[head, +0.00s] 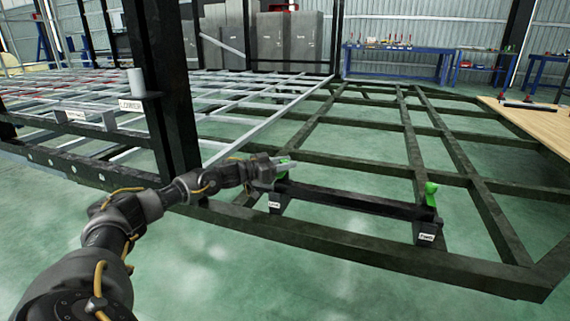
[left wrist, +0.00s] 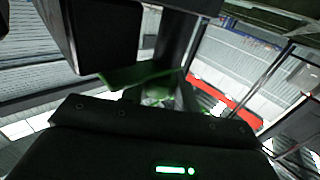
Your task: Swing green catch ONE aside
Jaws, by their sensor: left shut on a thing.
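A dark bar (head: 355,201) lies across two short brackets on the chassis frame. A green catch (head: 284,161) shows at the bar's left end, mostly hidden by my left gripper (head: 277,171). My left gripper is shut on this catch. In the left wrist view the green catch (left wrist: 140,76) lies just beyond the dark gripper body. A second green catch (head: 431,193) stands upright at the bar's right end, clear of the gripper. The white labels on the left bracket (head: 274,204) and right bracket (head: 426,238) are too small to read surely. My right gripper is not in view.
Dark chassis beams (head: 375,257) run in front of and behind the bar. A wooden board (head: 535,123) with tools lies at the right. The green floor in front is clear.

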